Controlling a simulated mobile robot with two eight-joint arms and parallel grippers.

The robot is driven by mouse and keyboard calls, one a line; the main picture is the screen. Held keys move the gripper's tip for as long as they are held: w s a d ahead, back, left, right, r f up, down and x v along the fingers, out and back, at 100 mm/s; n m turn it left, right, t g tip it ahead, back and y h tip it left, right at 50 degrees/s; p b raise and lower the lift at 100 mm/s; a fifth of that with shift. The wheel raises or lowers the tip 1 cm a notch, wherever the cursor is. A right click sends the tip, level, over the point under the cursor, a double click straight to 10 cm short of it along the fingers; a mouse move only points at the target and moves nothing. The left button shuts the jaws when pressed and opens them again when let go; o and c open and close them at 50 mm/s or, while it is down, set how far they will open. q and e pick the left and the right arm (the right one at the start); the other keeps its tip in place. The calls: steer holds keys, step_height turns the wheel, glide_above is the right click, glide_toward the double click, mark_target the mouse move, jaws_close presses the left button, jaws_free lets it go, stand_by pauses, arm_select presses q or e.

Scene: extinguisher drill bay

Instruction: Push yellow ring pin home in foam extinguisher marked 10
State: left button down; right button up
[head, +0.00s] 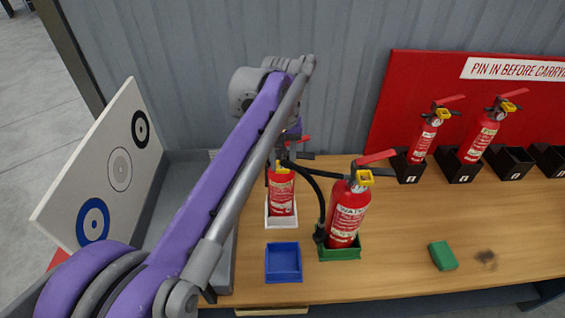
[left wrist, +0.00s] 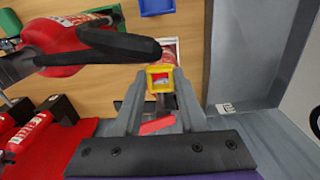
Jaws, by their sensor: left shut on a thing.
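A red extinguisher (head: 282,197) stands upright in a white tray at the back left of the bench in the head view. Its top is partly hidden by my left arm, and I cannot read a number on it. In the left wrist view, my left gripper (left wrist: 161,78) is shut on a yellow ring pin (left wrist: 160,69), one finger on each side. The extinguisher's red and white body (left wrist: 168,46) shows just beyond the ring. How deep the pin sits is hidden. My right gripper is in neither view.
A red extinguisher marked WATER (head: 347,212), with a black hose, stands close by in a green tray (head: 340,253). An empty blue tray (head: 283,262) and a green block (head: 442,256) lie in front. Two extinguishers stand in black holders by the red board (head: 400,105).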

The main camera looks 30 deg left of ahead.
arm_select(q)
steer(key=shift+w+a+p, duration=0.15)
steer(key=shift+w+a, duration=0.15)
steer(key=shift+w, duration=0.25)
steer(key=shift+w+a+p, duration=0.15)
steer(key=shift+w+a, duration=0.1)
steer(key=shift+w, duration=0.25)
stand_by(1.3)
steer(key=shift+c, duration=1.9)
jaws_free()
step_height(320, 180, up, 11)
steer(key=p, duration=0.1)
steer(key=shift+p, duration=0.4)
